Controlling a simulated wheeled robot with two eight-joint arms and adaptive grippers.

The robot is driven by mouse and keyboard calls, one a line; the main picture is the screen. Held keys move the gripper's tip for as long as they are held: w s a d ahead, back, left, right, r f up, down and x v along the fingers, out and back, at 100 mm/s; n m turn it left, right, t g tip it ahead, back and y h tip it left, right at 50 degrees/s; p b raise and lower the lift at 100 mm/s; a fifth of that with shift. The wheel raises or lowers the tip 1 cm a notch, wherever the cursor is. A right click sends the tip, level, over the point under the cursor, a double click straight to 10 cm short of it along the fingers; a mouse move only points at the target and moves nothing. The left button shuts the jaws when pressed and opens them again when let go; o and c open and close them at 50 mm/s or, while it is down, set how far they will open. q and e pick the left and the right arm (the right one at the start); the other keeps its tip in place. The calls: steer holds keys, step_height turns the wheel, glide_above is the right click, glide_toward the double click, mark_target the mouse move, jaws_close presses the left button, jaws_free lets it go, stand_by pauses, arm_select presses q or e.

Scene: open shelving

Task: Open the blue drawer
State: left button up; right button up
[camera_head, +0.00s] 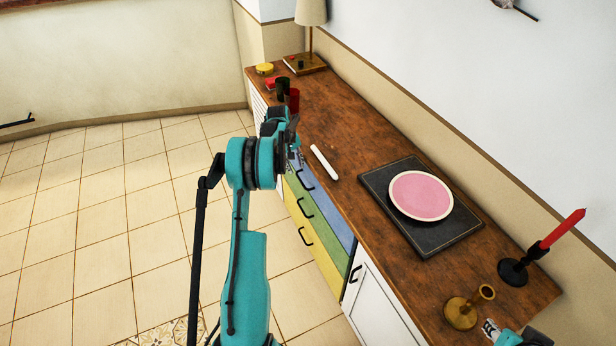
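The blue drawer (337,222) is the top one in the front of a wooden-topped cabinet, above a green drawer (325,230) and a yellow drawer (325,264). Its front looks flush with the others, and it has a dark handle (305,181). My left gripper (297,157) is at the cabinet's front edge, beyond this handle, near the far end of the blue drawer. Its fingers are small and partly hidden by my arm, so I cannot tell open from shut. My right gripper (490,329) shows only in part at the bottom right, over the countertop.
Dark and red cups (293,100) stand near my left gripper. The tiled floor at left is clear.

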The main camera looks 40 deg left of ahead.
mark_target(299, 179)
arm_select(q)
steer(key=f, duration=0.2)
steer(key=f+b, duration=0.1)
steer(key=f, duration=0.1)
steer(key=w+f+b, duration=0.1)
steer(key=f, duration=0.1)
steer(key=shift+w+d+f, duration=0.1)
steer(key=shift+d+f, duration=0.15)
steer(key=shift+f, duration=0.15)
jaws_close()
